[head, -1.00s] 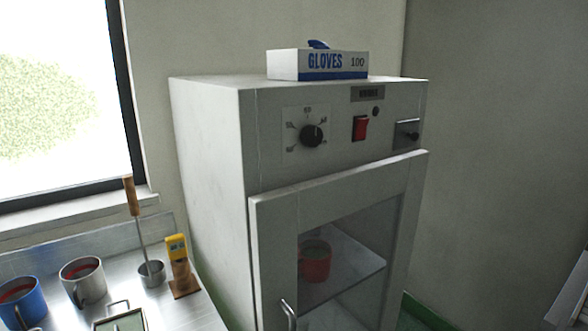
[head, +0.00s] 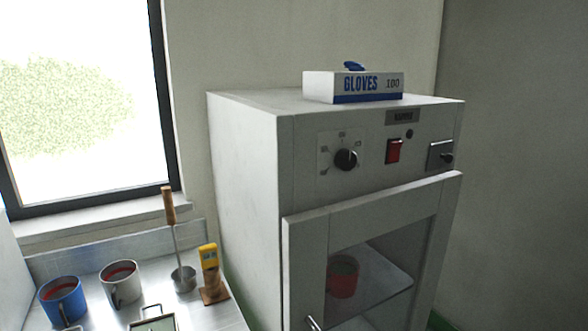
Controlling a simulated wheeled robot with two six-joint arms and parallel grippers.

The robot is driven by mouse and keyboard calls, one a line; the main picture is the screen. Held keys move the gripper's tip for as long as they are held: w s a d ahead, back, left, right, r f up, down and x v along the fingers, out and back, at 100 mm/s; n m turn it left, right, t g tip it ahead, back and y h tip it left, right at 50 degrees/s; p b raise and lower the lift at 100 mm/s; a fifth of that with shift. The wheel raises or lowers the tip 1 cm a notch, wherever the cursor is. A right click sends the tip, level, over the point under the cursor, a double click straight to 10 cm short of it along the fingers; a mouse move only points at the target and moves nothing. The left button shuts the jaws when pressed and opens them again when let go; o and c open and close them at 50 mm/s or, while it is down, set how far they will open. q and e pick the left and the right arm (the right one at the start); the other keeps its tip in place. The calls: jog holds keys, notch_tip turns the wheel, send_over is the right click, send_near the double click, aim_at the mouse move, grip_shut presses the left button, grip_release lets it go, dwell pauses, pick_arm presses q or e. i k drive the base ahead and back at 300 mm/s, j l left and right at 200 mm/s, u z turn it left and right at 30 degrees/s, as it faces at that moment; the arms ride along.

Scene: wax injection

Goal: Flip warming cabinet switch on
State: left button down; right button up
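The white warming cabinet (head: 245,170) stands in the middle of the head view. Its red rocker switch (head: 394,151) sits on the upper front panel, between a black dial (head: 346,159) and a metal latch plate (head: 440,155). I cannot tell which way the rocker is set. A small dark round indicator (head: 409,133) above the switch looks unlit. The glass-fronted door (head: 305,240) looks shut or nearly so, with a red mug (head: 342,277) on a shelf inside. Neither of my grippers is in view.
A glove box (head: 353,86) lies on the cabinet top. The space before the panel looks clear.

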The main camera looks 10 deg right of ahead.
aim_at(394, 146)
jog(key=k+l+u, duration=0.1)
jog(key=k+l, duration=0.5)
jog(key=l, duration=0.15)
jog(key=k+l+u, duration=0.15)
jog(key=k+l, duration=0.45)
jog(key=l, duration=0.1)
